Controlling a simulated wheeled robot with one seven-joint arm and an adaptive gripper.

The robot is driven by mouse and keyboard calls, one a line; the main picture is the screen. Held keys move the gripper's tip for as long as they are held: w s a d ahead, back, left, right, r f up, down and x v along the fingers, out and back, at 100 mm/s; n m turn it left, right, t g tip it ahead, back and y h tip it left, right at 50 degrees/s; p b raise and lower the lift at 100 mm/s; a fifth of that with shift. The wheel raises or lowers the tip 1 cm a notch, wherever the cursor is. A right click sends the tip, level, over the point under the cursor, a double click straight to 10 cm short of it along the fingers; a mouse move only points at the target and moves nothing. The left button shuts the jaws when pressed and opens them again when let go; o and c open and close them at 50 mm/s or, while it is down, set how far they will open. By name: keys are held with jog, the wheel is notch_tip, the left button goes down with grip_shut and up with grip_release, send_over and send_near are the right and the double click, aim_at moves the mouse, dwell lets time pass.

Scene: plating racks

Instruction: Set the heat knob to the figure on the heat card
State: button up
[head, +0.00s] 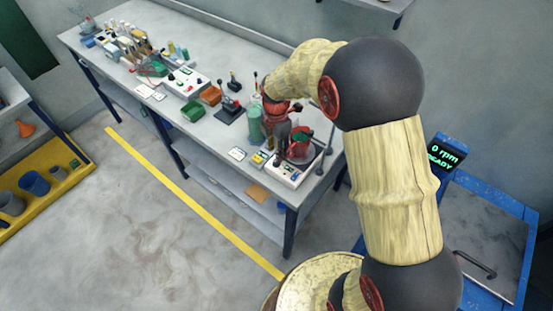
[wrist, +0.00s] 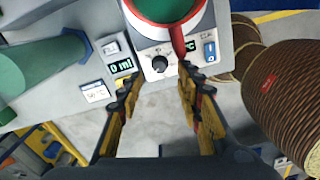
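The heat knob (wrist: 160,63) is a dark round knob with a pale pointer mark on a grey device front in the wrist view. A white card (wrist: 95,92) beside the device bears a figure that seems to end in °C; its digits are too small to read surely. My gripper (wrist: 160,90) is open, with its two fingers apart on the near side of the knob and nothing between them. In the head view my gripper (head: 289,143) is over the device (head: 285,174) at the bench's near end, partly hiding it. The knob's setting cannot be read.
A red-rimmed vessel with green contents (wrist: 165,10) stands above the knob. A display reading 0 ml (wrist: 121,66) is left of it, a blue switch (wrist: 210,50) right. Several items crowd the bench (head: 215,130).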

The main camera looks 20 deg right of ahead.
jog(key=shift+f+b, duration=0.3)
jog(key=shift+f, duration=2.45)
jog(key=c, duration=0.3)
grip_shut()
